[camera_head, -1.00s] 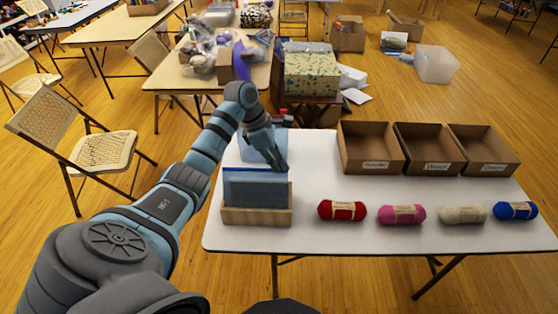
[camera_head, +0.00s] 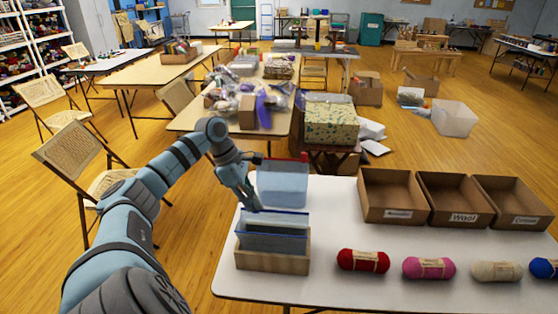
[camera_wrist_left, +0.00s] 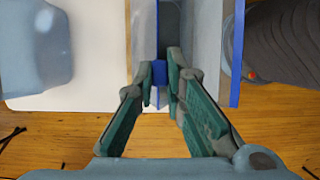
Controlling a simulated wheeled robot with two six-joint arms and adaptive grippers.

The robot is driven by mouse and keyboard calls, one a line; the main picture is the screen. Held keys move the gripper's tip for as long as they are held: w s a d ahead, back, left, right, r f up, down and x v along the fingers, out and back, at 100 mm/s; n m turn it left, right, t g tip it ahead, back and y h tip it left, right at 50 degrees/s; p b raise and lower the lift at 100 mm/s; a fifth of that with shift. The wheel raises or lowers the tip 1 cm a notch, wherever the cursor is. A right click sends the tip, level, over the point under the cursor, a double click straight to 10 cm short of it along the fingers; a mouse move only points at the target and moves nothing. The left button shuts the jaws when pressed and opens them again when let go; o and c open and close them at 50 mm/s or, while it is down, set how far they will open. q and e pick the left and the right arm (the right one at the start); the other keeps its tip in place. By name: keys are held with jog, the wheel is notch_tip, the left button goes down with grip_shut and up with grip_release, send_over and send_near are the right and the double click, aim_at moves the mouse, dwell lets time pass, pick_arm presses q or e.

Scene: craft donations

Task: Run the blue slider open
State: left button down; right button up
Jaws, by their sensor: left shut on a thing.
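Clear, bluish zip pouches (camera_head: 272,243) with blue top strips stand upright in a wooden holder (camera_head: 272,263) at the table's left end. My left gripper (camera_head: 256,208) points down at the top edge of the pouches, left of their middle. In the left wrist view its fingers (camera_wrist_left: 160,78) are closed together on a small blue piece, the blue slider (camera_wrist_left: 158,92), at the end of a thin blue strip. A second, wider blue strip (camera_wrist_left: 237,55) runs alongside to the right, apart from the fingers. The fingers hide part of the slider. My right gripper is not in view.
A translucent blue bin (camera_head: 283,188) stands just behind the holder. Red yarn (camera_head: 362,261), pink yarn (camera_head: 429,268) and further skeins lie to the right, before open cardboard boxes (camera_head: 391,213). The white tabletop (camera_head: 335,215) between is clear.

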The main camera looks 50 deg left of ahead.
pick_arm(q)
jog(key=shift+s+a, duration=0.55)
jog(key=shift+a, duration=0.05)
jog(key=c, duration=1.6)
grip_release()
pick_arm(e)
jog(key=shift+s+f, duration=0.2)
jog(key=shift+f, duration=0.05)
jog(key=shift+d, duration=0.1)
pick_arm(q)
jog(key=v, duration=1.2)
jog(key=shift+w, duration=0.2)
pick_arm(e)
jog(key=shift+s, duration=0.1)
